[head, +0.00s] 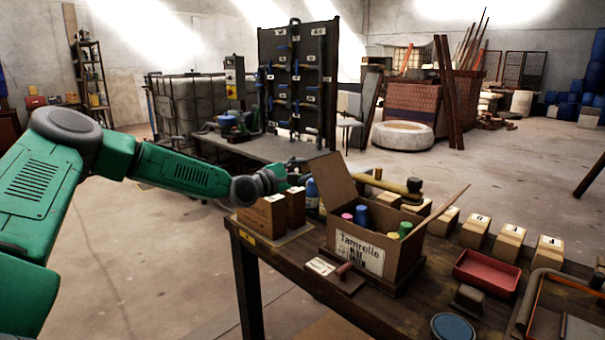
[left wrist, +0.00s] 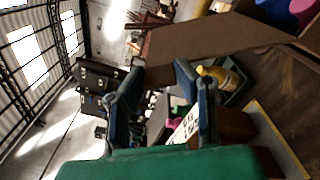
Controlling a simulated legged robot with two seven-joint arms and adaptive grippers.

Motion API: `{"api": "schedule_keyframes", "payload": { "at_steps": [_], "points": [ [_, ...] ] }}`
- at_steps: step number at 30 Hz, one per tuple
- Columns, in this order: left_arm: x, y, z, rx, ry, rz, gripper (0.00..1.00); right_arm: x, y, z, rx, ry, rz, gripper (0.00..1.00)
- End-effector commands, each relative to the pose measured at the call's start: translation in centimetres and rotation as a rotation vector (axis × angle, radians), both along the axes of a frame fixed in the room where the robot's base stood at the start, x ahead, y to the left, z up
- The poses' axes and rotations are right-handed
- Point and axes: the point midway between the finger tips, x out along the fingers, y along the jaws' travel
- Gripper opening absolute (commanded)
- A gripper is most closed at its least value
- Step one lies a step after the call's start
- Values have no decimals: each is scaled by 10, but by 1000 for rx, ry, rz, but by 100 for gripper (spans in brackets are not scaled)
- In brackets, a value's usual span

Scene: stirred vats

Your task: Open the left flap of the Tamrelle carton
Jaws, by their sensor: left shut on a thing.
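The Tamrelle carton (head: 358,246) stands on the workbench with its top open and several coloured bottle caps showing inside. Its left flap (head: 335,188) stands up and leans outward to the left; it also shows as a brown panel in the left wrist view (left wrist: 215,43). Its right flap (head: 440,208) slants up and out to the right. My left gripper (head: 290,181) is at the outer end of the left flap. In the left wrist view its fingertips (left wrist: 157,76) are on either side of the flap's end, shut on it. My right gripper is not in view.
Small brown boxes (head: 262,218) stand left of the carton, beside a blue bottle (head: 312,193). A label plate (head: 334,272) lies in front. Numbered blocks (head: 508,243), a red tray (head: 487,272) and a blue disc (head: 452,327) are to the right. The floor at left is clear.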

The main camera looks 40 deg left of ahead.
Motion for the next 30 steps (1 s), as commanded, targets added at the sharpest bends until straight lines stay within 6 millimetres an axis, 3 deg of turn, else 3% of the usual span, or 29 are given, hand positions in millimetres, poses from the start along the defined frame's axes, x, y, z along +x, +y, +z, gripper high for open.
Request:
{"api": "schedule_keyframes", "payload": {
  "at_steps": [7,8,9,20,30],
  "points": [
    [-1,-3,-5,-1,13,-6,0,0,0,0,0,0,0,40],
    [-1,-3,-5,-1,13,-6,33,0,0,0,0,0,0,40],
    [-1,-3,-5,-1,12,-6,47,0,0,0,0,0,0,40],
    [-3,0,-1,-3,3,-3,47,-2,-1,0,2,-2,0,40],
    [-52,3,-2,-10,1,-4,47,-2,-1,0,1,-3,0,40]
  ]
}}
